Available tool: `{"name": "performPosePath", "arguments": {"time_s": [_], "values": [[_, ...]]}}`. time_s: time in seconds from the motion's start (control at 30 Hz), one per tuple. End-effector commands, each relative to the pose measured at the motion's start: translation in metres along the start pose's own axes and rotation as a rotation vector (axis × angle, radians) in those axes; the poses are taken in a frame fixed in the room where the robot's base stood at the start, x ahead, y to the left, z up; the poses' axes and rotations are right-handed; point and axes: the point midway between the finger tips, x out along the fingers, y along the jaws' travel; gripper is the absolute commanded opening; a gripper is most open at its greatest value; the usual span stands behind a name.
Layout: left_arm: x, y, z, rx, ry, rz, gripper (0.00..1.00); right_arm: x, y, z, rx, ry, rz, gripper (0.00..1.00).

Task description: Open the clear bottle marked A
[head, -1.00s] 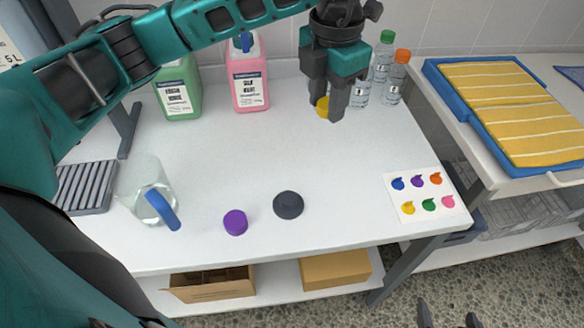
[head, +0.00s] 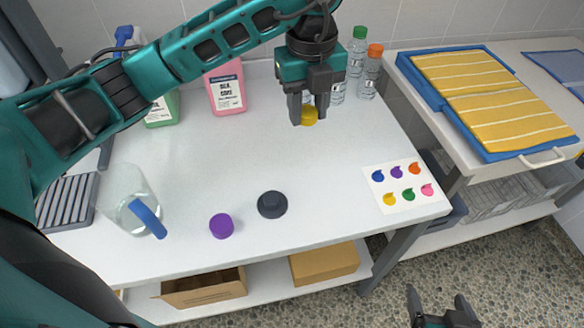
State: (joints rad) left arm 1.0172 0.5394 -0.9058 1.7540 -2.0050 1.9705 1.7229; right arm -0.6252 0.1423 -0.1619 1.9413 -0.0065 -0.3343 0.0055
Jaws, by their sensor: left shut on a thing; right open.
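Clear bottles stand at the back right of the table: one with a green cap (head: 352,68), one with an orange cap (head: 369,75), and another clear bottle (head: 337,93) partly hidden behind my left gripper. Their labels are too small for me to read a letter. My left gripper (head: 309,118) points down in front of them, shut on a yellow cap (head: 309,115) between its fingertips. No bottle shows beneath this cap. My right gripper (head: 440,306) is open and empty at the bottom right, over the floor in the picture.
A purple cap (head: 221,225) and dark cap (head: 272,205) lie at the front. A clear jug (head: 128,205) with a blue handle stands left. Pink (head: 226,88) and green (head: 161,110) containers stand behind. A colour-spot card (head: 399,187) lies right. The table middle is clear.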

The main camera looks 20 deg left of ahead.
Motion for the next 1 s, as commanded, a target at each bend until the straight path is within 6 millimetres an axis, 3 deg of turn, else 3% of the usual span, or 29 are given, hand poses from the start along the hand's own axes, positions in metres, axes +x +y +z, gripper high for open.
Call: {"name": "performPosePath", "arguments": {"time_s": [0.1, 0.4, 1.0], "values": [[0.037, 0.001, -0.001, 0.000, 0.005, 0.006, 0.01, 0.002, 0.000, 0.003, 0.001, -0.002, 0.000, 0.88], [0.110, 0.001, 0.000, 0.001, 0.002, 0.004, 0.01, 0.004, 0.000, 0.007, 0.001, -0.004, 0.000, 0.88], [0.171, 0.000, 0.000, 0.003, -0.001, 0.000, 0.01, 0.007, -0.001, 0.011, 0.001, -0.005, -0.001, 0.88]]}}
